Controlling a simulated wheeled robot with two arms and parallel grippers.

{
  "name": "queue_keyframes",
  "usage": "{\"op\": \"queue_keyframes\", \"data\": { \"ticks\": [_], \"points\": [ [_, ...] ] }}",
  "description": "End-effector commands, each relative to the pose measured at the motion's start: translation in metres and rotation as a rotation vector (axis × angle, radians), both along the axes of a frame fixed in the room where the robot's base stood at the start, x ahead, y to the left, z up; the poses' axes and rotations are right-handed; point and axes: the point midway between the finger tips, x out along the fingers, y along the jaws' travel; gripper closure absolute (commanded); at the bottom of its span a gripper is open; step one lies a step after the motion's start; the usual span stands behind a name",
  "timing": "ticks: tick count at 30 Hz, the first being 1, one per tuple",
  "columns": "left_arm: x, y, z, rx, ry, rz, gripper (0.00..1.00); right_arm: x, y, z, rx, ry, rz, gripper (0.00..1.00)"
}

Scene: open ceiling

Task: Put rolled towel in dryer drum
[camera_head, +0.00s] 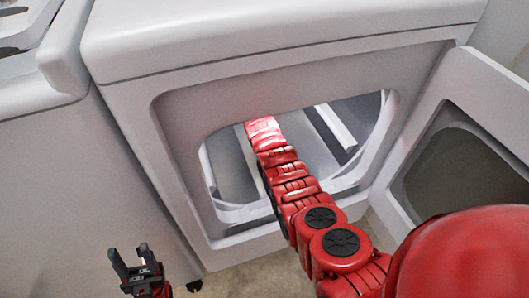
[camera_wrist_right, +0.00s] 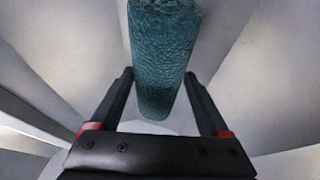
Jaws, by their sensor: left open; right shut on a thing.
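The rolled towel (camera_wrist_right: 165,35) is teal and textured, and shows in the right wrist view between the fingers of my right gripper (camera_wrist_right: 158,75), which is shut on it. Pale drum walls surround it there. In the head view my red right arm reaches through the open front of the dryer (camera_head: 250,50) into the drum (camera_head: 232,165). The arm hides the right gripper and towel in that view. My left gripper (camera_head: 131,254) is open and empty, low at the left in front of the machines.
The dryer door (camera_head: 425,120) stands open to the right of the opening, close to my right arm. Another white machine (camera_head: 70,170) stands at the left. The opening's rim (camera_head: 170,120) surrounds the arm. Bare floor (camera_head: 245,280) shows below.

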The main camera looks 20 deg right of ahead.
Motion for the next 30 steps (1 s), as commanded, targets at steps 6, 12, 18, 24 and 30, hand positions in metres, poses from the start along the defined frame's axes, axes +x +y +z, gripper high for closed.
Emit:
{"op": "queue_keyframes", "data": {
  "ticks": [6, 12, 18, 24, 30],
  "points": [
    [0.002, -0.006, -0.015, 0.034, 0.003, -0.016, 0.5, -0.001, 0.0, -0.028, -0.001, 0.002, -0.001, 0.78],
    [0.002, -0.006, -0.013, 0.034, 0.003, -0.016, 0.5, 0.0, 0.0, -0.026, -0.001, 0.001, -0.001, 0.78],
    [0.003, -0.007, -0.015, 0.04, 0.004, -0.018, 0.5, 0.0, 0.0, -0.03, -0.001, 0.002, -0.001, 0.14],
    [0.003, -0.007, -0.015, 0.04, 0.004, -0.018, 0.5, -0.001, 0.0, -0.029, -0.001, 0.002, -0.001, 0.0],
    [0.003, -0.006, -0.01, 0.033, 0.004, -0.015, 0.5, 0.0, 0.0, -0.023, -0.001, 0.002, -0.001, 0.0]
  ]
}}
